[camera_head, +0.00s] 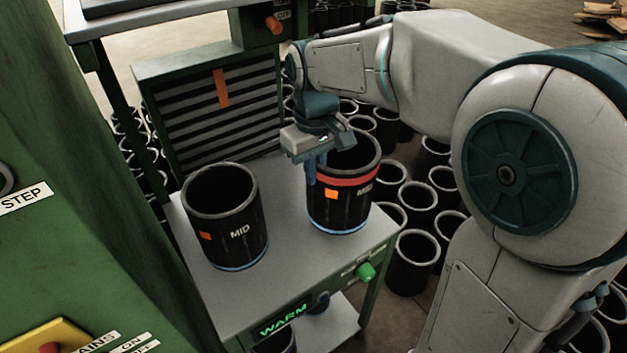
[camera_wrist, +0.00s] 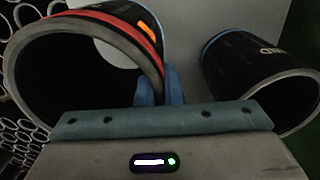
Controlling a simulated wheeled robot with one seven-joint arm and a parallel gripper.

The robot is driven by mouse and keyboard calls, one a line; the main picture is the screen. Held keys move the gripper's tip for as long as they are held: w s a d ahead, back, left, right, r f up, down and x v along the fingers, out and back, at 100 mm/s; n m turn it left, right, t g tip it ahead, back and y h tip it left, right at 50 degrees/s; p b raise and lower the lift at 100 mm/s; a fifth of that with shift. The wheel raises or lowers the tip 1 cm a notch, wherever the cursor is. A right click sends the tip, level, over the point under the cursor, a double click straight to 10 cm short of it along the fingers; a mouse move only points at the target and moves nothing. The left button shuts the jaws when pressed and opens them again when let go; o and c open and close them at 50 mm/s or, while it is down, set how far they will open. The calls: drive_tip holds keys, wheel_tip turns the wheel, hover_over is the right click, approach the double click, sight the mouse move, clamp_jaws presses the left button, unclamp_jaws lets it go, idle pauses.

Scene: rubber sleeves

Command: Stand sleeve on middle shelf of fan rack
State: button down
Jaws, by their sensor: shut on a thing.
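Two black sleeves marked MID stand upright on a grey shelf (camera_head: 290,278) of the green rack. The right sleeve (camera_head: 345,206) has a red band near its rim, an orange patch and a blue base line. The left sleeve (camera_head: 226,222) has an orange patch and no red band. My gripper (camera_head: 312,168) is at the near-left rim of the red-banded sleeve, its blue fingers shut on the wall. In the wrist view the fingers (camera_wrist: 161,86) pinch that rim, and the plain sleeve (camera_wrist: 262,75) stands apart at right. The fingertip inside the sleeve is partly hidden.
A louvred fan panel (camera_head: 215,110) stands behind the shelf. A lit WARM display (camera_head: 286,317) and a green knob (camera_head: 366,271) are on the front edge. A green cabinet (camera_head: 70,180) is close at left. Many sleeves crowd the floor behind and right.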

sight(369, 181)
drive_tip(key=shift+f, duration=2)
drive_tip(key=c, duration=2)
unclamp_jaws()
drive_tip(key=shift+f, duration=0.15)
drive_tip(key=o, duration=0.4)
drive_tip(key=shift+o, duration=0.2)
wheel_tip(369, 181, up, 12)
drive_tip(key=shift+s+r+p, duration=0.1)
drive_tip(key=shift+r+p, duration=0.15)
drive_tip(key=shift+p, duration=0.25)
drive_tip(key=s+d+f+m+t, duration=0.2)
drive_tip(key=s+d+f+m, duration=0.5)
drive_tip(key=s+d+f, duration=0.4)
drive_tip(key=s+d, duration=0.2)
drive_tip(key=d, duration=0.1)
drive_tip(key=shift+s+t, duration=0.2)
drive_tip(key=shift+t, duration=0.1)
